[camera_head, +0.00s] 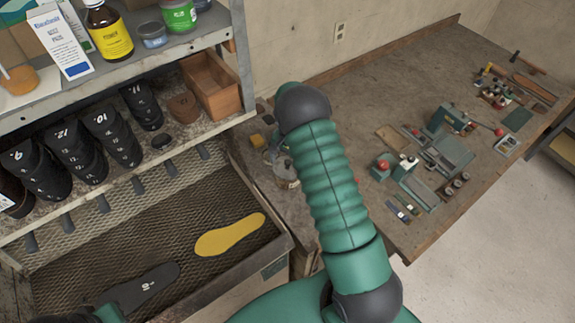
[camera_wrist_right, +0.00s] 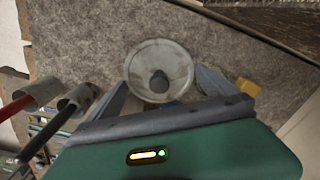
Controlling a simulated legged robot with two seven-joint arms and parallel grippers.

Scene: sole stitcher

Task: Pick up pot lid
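The pot lid (camera_wrist_right: 145,60) is a round grey disc with a dark knob (camera_wrist_right: 158,82) at its middle, in the right wrist view. My right gripper (camera_wrist_right: 160,80) is open, with one finger on each side of the lower part of the lid. Nothing shows between the fingers except the lid and knob; whether they touch cannot be told. In the head view, the pot (camera_head: 284,172) is partly hidden behind my right arm. Only a small part of my left arm (camera_head: 105,314) shows at the lower left edge; its fingers cannot be made out.
A yellow block (camera_wrist_right: 247,86) lies right of the lid in the wrist view. Cylindrical handled tools (camera_wrist_right: 45,92) stand to the left. In the head view, a workbench (camera_head: 385,80) carries several tools; a shelf (camera_head: 215,38) and a mesh drawer with a yellow sole (camera_head: 229,236) are at left.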

